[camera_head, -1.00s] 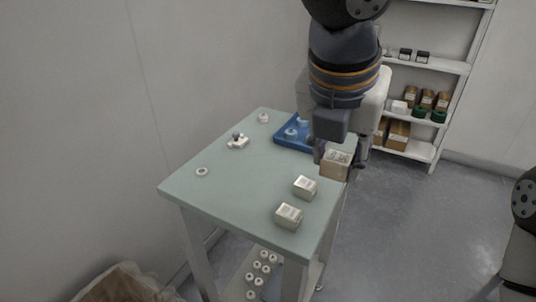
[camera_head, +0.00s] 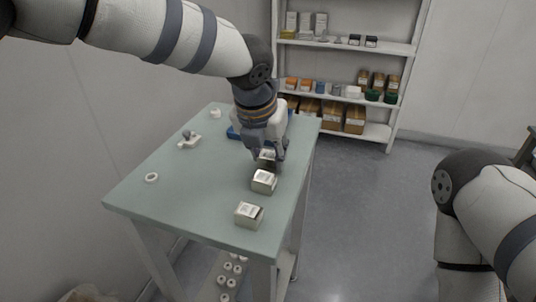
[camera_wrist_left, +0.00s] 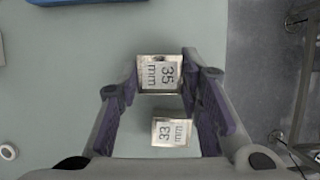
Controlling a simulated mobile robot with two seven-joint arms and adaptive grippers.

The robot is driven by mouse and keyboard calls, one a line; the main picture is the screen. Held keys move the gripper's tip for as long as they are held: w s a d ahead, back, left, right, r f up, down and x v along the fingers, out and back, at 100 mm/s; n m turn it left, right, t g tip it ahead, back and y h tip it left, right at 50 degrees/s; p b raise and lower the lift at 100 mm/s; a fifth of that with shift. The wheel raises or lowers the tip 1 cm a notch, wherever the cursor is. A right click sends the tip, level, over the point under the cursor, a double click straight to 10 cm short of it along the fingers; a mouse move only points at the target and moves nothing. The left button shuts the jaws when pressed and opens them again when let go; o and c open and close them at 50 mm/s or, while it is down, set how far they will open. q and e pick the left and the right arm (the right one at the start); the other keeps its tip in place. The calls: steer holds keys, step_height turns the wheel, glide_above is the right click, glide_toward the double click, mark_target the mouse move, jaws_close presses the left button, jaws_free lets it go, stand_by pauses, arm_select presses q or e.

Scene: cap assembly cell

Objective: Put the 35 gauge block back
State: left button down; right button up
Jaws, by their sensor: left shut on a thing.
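The 35 gauge block (camera_wrist_left: 160,76) is a pale metal block marked "35 mm". In the left wrist view it sits between the two purple-padded fingers of my left gripper (camera_wrist_left: 161,74), which is shut on it. In the head view my left gripper (camera_head: 267,157) is over the right side of the table, and the block (camera_head: 267,154) is partly hidden by it. I cannot tell whether the block touches the table. A block marked "33 mm" (camera_wrist_left: 171,132) lies close by. My right gripper is out of view.
The green table (camera_head: 190,185) also bears another block (camera_head: 249,214) near its front edge, a white ring (camera_head: 152,177), a small white fixture (camera_head: 189,140) and a blue tray (camera_head: 233,132), mostly hidden. A stocked shelf (camera_head: 345,95) stands behind. The table's middle is clear.

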arm_select(q)
steer(key=shift+f, duration=0.3)
steer(key=c, duration=1.1)
jaws_free()
steer(key=shift+f, duration=0.1)
steer(key=shift+r, duration=0.4)
steer(key=p+v, duration=0.1)
steer(key=v, duration=1)
steer(key=shift+s+r, duration=0.2)
steer(key=shift+s, duration=0.05)
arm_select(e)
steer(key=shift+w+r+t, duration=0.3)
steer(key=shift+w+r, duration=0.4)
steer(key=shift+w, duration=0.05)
